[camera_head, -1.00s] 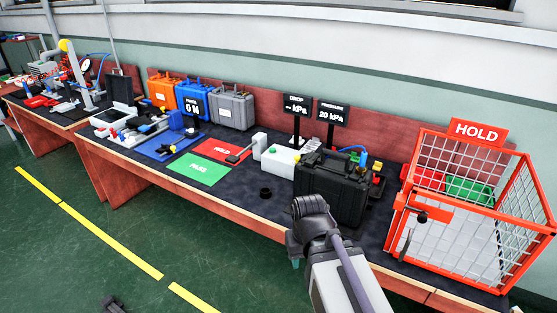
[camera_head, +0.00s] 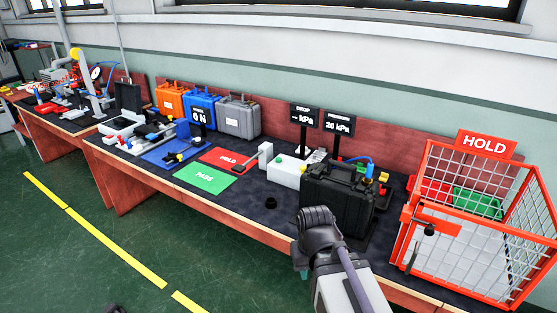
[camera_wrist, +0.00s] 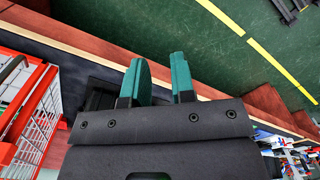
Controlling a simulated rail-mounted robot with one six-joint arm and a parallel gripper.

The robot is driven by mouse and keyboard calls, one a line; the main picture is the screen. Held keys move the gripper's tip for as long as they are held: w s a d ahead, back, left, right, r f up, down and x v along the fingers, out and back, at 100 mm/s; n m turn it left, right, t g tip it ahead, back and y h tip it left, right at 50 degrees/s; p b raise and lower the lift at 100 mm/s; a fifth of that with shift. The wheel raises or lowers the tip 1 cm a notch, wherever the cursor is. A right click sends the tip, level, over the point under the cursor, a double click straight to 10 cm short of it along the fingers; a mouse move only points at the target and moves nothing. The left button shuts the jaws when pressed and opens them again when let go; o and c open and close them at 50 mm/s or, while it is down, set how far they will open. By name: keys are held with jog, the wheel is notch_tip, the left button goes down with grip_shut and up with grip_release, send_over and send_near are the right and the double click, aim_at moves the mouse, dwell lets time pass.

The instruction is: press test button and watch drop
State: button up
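A white box (camera_head: 289,172) with a green button (camera_head: 279,156) on top stands on the bench, left of a black case (camera_head: 337,198). Behind it, the DROP display (camera_head: 304,117) shows dashes before kPa, and the PRESSURE display (camera_head: 338,123) reads 20 kPa. A blue hose (camera_head: 361,160) and yellow fittings show behind the case. In the wrist view, my gripper (camera_wrist: 161,62) has two green fingers apart with nothing between them, over the bench's front edge. In the head view, my arm's dark wrist is in front of the black case, and the fingers are mostly hidden.
An orange HOLD cage (camera_head: 485,146) stands at the right. Orange, blue and grey cases line the back. The floor in front is clear.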

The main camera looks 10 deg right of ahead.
grip_shut()
jog(key=shift+f, duration=0.1)
dwell(1.2)
